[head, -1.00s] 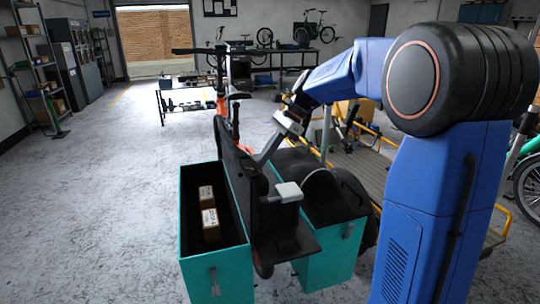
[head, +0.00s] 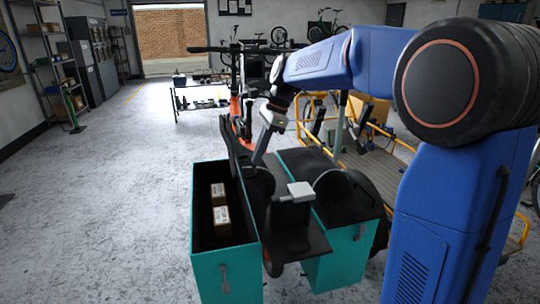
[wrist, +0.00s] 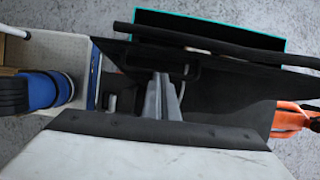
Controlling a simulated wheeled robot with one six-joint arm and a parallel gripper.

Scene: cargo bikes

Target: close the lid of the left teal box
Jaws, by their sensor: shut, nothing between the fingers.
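The left teal box (head: 226,272) stands open in the head view, with two small brown cartons (head: 219,204) inside. Its black lid (head: 236,155) stands up along the box's right side, beside the bike. My gripper (head: 258,158) is shut and empty, just right of the raised lid. The wrist view shows its fingers (wrist: 161,98) over black panels, with a teal rim (wrist: 210,24) beyond. I cannot tell whether the fingers touch the lid.
The right teal box (head: 335,262) has its black top down. The bike's black rear rack (head: 290,238) lies between the boxes. A yellow-railed platform (head: 375,165) stands to the right. Floor at the left is clear.

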